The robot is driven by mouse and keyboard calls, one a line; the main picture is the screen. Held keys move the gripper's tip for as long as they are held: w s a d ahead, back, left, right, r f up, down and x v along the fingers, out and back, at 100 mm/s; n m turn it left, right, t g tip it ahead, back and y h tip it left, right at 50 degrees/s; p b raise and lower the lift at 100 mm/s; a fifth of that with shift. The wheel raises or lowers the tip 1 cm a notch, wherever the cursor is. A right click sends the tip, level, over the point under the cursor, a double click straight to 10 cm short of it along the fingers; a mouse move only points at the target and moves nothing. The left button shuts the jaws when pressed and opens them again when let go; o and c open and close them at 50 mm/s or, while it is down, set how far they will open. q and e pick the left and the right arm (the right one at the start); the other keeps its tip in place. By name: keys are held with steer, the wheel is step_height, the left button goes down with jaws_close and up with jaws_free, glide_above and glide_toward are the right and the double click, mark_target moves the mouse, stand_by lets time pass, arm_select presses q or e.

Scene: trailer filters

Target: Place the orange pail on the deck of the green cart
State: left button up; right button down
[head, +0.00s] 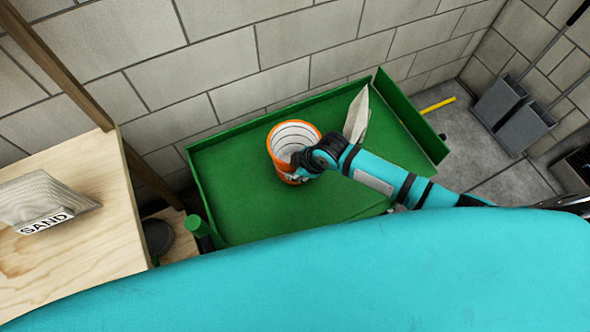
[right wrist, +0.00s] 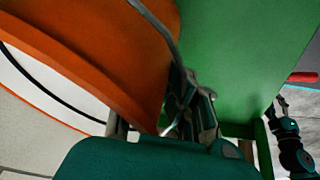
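The orange pail (head: 281,171), white inside, is over the green deck of the cart (head: 240,210), near its middle and upright or slightly tilted. I cannot tell whether its base touches the deck. My right gripper (head: 303,165) comes in from the right and is at the pail's near right rim. In the right wrist view the pail (right wrist: 110,45) fills the left side, and its wall passes between the fingers (right wrist: 165,120), which look closed on it. The green deck (right wrist: 230,60) lies behind. My left gripper does not show in the head view.
A pale pointed object (head: 357,115) stands at the cart's back right. A wooden bench (head: 80,260) with a sand bag (head: 45,203) is at left. Grey long-handled pans (head: 522,128) lean on the right wall. A yellow bar (head: 438,105) lies beside the cart. The deck's left side is bare.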

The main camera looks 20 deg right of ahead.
steer(key=c, duration=1.5)
jaws_free()
steer(key=p+v, duration=0.1)
steer(key=v, duration=1.1)
